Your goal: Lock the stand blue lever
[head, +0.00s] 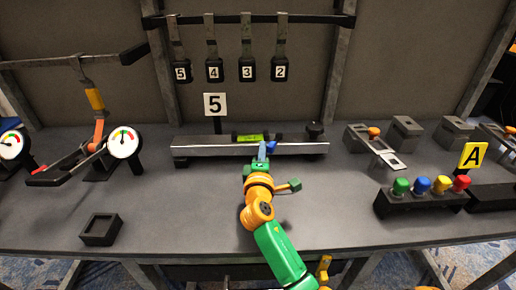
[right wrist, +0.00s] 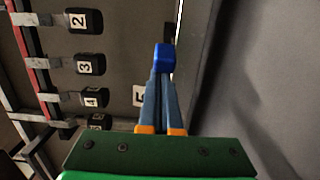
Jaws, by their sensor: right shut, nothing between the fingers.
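The stand (head: 215,150) is a long metal bar on the table below the sign 5, with a green spirit level (head: 250,138) on it. Its blue lever (head: 272,146) shows at the middle of the bar, just beside the fingertips of my right gripper (head: 263,151). In the right wrist view the blue knob of the lever (right wrist: 164,57) is straight beyond the tips of the closed blue fingers (right wrist: 161,85). I cannot tell whether they touch it. My right gripper is shut and empty. My left gripper is not in view.
Numbered black weights (head: 247,71) hang from a rail behind the stand. A black knob (head: 315,130) is at the bar's right end. Coloured buttons (head: 421,186) stand at the right, a gauge (head: 124,142) at the left. The table's front middle is clear beside my arm.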

